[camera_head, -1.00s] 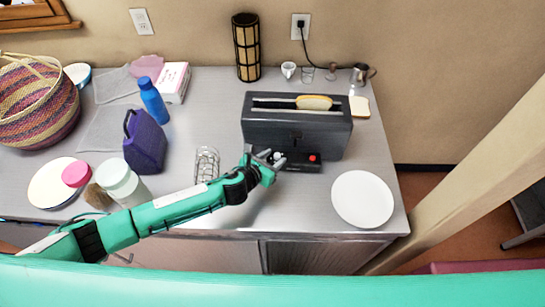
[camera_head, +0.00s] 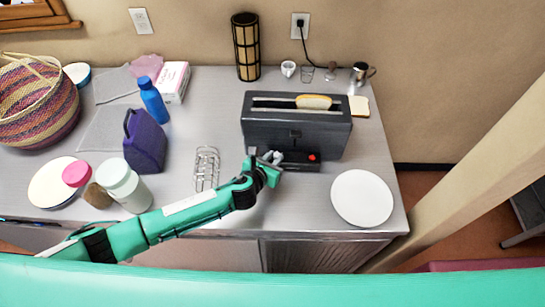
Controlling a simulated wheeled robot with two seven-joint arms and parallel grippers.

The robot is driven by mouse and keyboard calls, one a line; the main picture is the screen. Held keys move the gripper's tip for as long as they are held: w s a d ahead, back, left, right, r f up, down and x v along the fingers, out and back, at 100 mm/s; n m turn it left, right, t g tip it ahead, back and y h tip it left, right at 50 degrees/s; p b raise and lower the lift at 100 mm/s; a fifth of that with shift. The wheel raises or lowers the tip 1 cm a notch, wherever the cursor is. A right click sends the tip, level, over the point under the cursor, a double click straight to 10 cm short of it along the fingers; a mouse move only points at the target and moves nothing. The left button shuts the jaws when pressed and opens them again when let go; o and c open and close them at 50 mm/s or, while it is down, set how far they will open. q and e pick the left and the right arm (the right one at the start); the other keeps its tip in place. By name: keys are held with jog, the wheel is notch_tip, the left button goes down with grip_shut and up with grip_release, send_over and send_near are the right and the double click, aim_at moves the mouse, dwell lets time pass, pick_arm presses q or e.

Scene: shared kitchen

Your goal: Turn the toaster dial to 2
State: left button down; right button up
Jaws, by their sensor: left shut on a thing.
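The toaster (camera_head: 296,128) is a dark grey box on the metal counter, right of centre. A slice of bread (camera_head: 314,101) sticks out of its top slot. Its low front panel carries a red button (camera_head: 312,156). My left gripper (camera_head: 277,158) is at the left part of that panel, shut on what seems to be the toaster dial. The fingers hide the dial, so its setting cannot be read. My right gripper is not in view.
A white plate (camera_head: 362,198) lies right of the toaster. A wire rack (camera_head: 206,168) is left of my gripper. A purple jug (camera_head: 145,142), a pale jar (camera_head: 122,186) and a blue bottle (camera_head: 153,101) stand farther left. Small cups line the wall behind.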

pick_arm(q)
jog(key=n+y, duration=0.2)
jog(key=d+n+t+y, duration=0.1)
jog(key=n+y, duration=0.1)
jog(key=shift+s+y+p, duration=0.2)
jog(key=shift+y+p, duration=0.1)
jog(key=shift+p, duration=0.1)
jog(key=shift+d+n+y, duration=0.15)
jog(key=shift+n+y, duration=0.7)
jog(key=shift+y, duration=0.15)
jog(key=shift+d+n+y, duration=0.15)
jog(key=shift+n+y, duration=0.7)
jog(key=shift+y, duration=0.15)
jog(key=c, duration=1.3)
grip_release()
jog(key=shift+w, duration=0.1)
